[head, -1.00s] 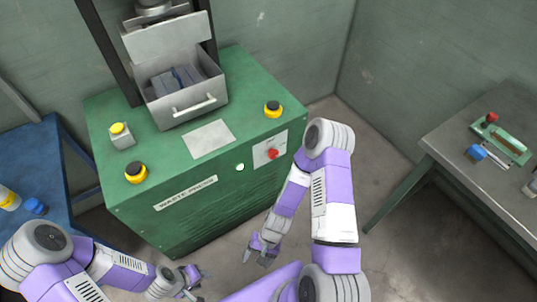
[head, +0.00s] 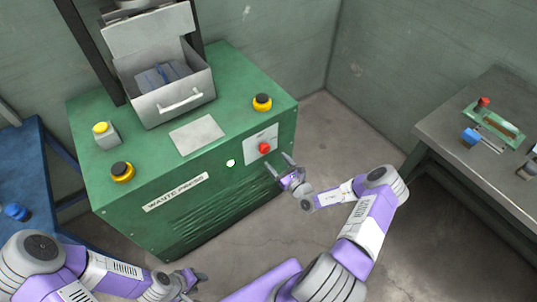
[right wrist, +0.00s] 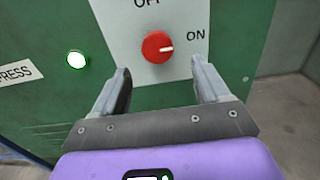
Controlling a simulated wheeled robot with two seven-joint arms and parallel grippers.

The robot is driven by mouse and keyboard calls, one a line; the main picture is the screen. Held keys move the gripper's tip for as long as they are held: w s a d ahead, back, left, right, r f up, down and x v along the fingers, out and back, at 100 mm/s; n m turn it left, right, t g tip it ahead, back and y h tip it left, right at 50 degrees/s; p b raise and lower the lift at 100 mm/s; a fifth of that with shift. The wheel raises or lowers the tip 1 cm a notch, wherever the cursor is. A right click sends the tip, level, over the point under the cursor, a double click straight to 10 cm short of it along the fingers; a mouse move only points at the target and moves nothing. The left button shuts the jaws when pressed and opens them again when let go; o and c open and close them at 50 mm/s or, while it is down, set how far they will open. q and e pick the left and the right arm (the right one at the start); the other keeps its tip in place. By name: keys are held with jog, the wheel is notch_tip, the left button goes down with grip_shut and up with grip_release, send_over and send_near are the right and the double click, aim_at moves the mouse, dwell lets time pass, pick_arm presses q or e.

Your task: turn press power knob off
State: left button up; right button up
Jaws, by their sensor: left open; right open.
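The red power knob (head: 264,148) sits on a white plate (head: 252,158) on the front of the green waste press (head: 200,215). In the right wrist view the knob (right wrist: 157,47) has a white mark pointing right to "ON"; "OFF" is partly cut off above it. My right gripper (head: 279,166) is open, its fingers pointing at the knob. In the right wrist view the knob shows between and beyond the open fingers (right wrist: 160,80), with no contact visible. My left gripper (head: 198,279) is open and empty at the lower left, away from the press.
A lit white-green indicator (head: 230,163) is left of the knob plate. Yellow-and-black buttons (head: 262,102) and an open grey bin (head: 178,95) are on top of the press. A grey table (head: 470,130) stands at right, a blue one (head: 40,180) at left.

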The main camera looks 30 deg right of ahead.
aim_at(266, 151)
jog(key=w, duration=0.2)
jog(key=w+b, duration=0.1)
jog(key=w, duration=0.3)
jog(key=shift+w+a+b, duration=0.1)
jog(key=shift+a+b, duration=0.25)
jog(key=shift+a, duration=0.05)
jog(key=shift+c, duration=0.2)
jog(key=c, duration=1)
